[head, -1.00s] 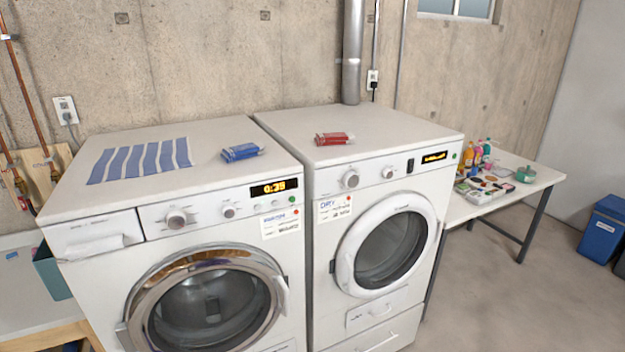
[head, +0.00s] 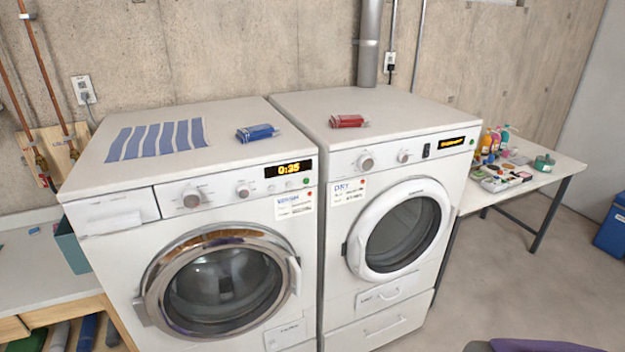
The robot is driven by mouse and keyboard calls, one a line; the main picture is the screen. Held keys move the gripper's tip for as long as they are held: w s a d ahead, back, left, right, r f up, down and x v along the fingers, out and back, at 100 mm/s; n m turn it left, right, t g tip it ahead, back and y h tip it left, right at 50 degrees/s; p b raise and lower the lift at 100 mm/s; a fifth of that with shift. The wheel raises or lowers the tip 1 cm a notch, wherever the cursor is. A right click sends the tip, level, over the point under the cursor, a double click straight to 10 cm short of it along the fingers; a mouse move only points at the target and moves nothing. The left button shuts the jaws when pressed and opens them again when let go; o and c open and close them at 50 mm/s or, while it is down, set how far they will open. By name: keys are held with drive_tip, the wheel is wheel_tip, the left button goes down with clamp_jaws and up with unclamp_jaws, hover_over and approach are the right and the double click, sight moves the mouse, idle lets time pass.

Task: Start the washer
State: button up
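The washer (head: 110,190) is the white front-loader on the left. Its chrome-rimmed round door (head: 222,283) looks closed, and the drum behind the glass is dark. Its display (head: 289,169) is lit with orange digits that look like 0:35. A green button (head: 306,181) sits at the right end of its panel, and knobs (head: 192,198) are left of the display. A label (head: 294,204) hangs below the panel. The detergent drawer (head: 112,211) at upper left looks shut. My gripper does not show in the head view.
The white dryer (head: 330,260) stands close on the right. A striped cloth (head: 156,140) and a blue box (head: 257,132) lie on the washer; a red box (head: 348,121) lies on the dryer. A table (head: 545,174) with bottles is at right. A purple-topped object (head: 540,345) is at the bottom edge.

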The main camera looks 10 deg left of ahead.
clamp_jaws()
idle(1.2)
